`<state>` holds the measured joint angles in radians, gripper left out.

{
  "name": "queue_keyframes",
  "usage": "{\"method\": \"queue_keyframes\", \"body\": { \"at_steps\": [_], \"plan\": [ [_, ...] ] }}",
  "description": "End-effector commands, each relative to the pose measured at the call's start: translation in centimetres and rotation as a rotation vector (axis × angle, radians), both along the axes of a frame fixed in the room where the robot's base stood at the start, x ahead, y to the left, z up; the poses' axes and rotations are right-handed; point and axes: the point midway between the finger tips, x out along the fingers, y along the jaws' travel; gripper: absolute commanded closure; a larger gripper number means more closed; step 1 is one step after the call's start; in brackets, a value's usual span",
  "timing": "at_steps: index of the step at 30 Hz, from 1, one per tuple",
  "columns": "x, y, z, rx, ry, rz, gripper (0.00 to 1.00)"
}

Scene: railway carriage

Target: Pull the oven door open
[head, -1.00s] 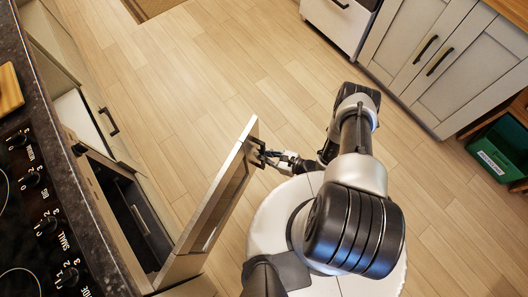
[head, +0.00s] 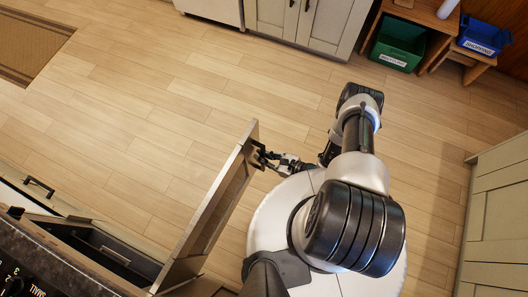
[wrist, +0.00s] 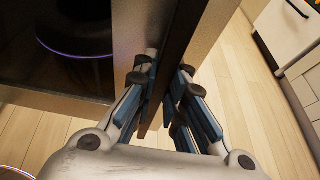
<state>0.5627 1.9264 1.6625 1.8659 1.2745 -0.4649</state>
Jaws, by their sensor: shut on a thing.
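The oven door (head: 207,215) stands wide open, about square to the oven front, swung out from its hinge side at the lower left of the head view. Its dark handle (head: 257,152) is near the door's free edge. My gripper (head: 272,158) is at that edge, shut on the handle. In the wrist view the blue-padded fingers of my gripper (wrist: 162,100) close from both sides on the dark upright handle (wrist: 172,40), which hides part of the door. The dark oven interior (head: 105,250) shows behind the door.
The cooktop (head: 25,275) and worktop edge lie at the lower left, beside a drawer handle (head: 40,187). Wooden floor (head: 150,110) is clear beyond the door. Cabinets (head: 300,20) stand at the top, with a green bin (head: 398,45) and a blue bin (head: 485,38) at the upper right.

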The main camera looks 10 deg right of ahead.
Motion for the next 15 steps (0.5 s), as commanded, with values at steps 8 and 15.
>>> {"method": "queue_keyframes", "body": {
  "at_steps": [8, 15],
  "plan": [
    [0.07, 0.0, 0.1, 0.001, -0.003, -0.001, 1.0],
    [0.05, 0.0, 0.08, 0.001, -0.003, -0.001, 0.83]
  ]
}}
